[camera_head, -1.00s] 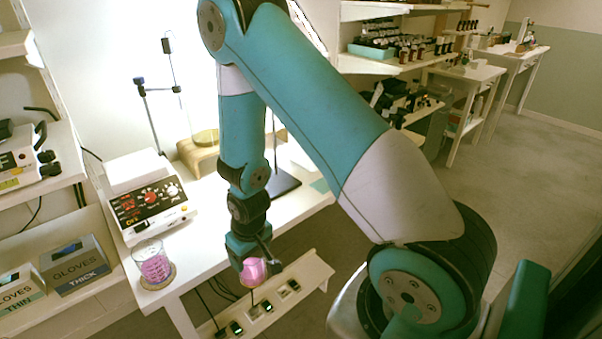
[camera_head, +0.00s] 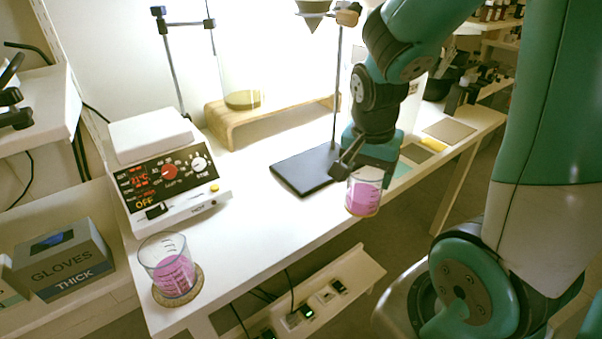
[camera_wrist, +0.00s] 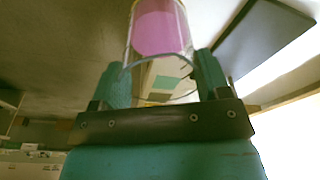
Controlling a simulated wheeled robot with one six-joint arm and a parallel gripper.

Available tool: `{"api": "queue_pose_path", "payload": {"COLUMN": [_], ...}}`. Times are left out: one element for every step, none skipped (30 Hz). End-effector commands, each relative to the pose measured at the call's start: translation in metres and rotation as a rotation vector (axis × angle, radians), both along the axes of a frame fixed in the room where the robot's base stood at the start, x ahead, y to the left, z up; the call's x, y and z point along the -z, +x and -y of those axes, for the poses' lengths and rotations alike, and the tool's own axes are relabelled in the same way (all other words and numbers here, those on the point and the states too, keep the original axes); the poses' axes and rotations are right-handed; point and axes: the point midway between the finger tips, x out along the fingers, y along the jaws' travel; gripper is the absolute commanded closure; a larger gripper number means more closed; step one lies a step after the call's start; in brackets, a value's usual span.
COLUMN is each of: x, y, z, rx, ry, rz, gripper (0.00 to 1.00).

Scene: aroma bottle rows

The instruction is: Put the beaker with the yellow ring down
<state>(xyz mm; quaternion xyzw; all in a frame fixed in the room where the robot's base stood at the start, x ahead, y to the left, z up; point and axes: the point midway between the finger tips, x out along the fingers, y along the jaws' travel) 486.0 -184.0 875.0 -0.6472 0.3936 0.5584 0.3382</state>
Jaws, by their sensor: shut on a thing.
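My gripper (camera_head: 360,172) is shut on a glass beaker (camera_head: 364,197) with pink liquid, held upright just off the front edge of the white table (camera_head: 262,228). In the wrist view the same beaker (camera_wrist: 160,35) sits between the two fingers. A thin yellowish line shows low on it in the head view, but I cannot tell clearly that it is a ring. A second beaker (camera_head: 170,270) with pink liquid stands on a round cork coaster (camera_head: 190,299) at the table's front left corner.
A hotplate (camera_head: 165,175) stands at the left, with a stand with a dark base (camera_head: 305,170) at mid-table. A wooden riser (camera_head: 225,118) is behind. Flat coloured pads (camera_head: 450,131) lie to the right. The table's front middle is clear. A power strip shelf (camera_head: 335,290) is below.

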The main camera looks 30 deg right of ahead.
Motion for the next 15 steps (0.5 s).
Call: {"api": "queue_pose_path", "payload": {"x": [0.001,-0.001,-0.004,-0.006,-0.008,-0.011,-0.012,-0.013,-0.013,-0.013,-0.012,-0.005,-0.003,-0.003,-0.003], "y": [-0.003,-0.004,-0.004,-0.003,-0.001,0.002,0.005,0.008,0.012,0.014,0.017,0.029,0.039,0.048,0.059], "z": [0.001,0.002,0.002,0.003,0.004,0.004,0.005,0.005,0.005,0.006,0.005,0.006,0.006,0.005,0.005], "rx": [0.025,0.037,0.047,0.051,0.053,0.054,0.055,0.056,0.057,0.057,0.057,0.056,0.056,0.057,0.056], "ry": [0.0,0.0,0.0,0.0,0.0,0.0,0.001,0.001,0.001,0.001,0.002,0.0,0.0,-0.001,0.0], "rz": [0.002,0.002,0.0,-0.002,-0.002,-0.004,-0.007,-0.007,-0.007,-0.007,-0.007,0.0,0.003,0.003,0.004], "gripper": [0.82,0.82,0.82,0.82,0.82,0.82,0.82,0.82,0.82,0.82,0.82,0.82,0.82,0.82,0.82]}}
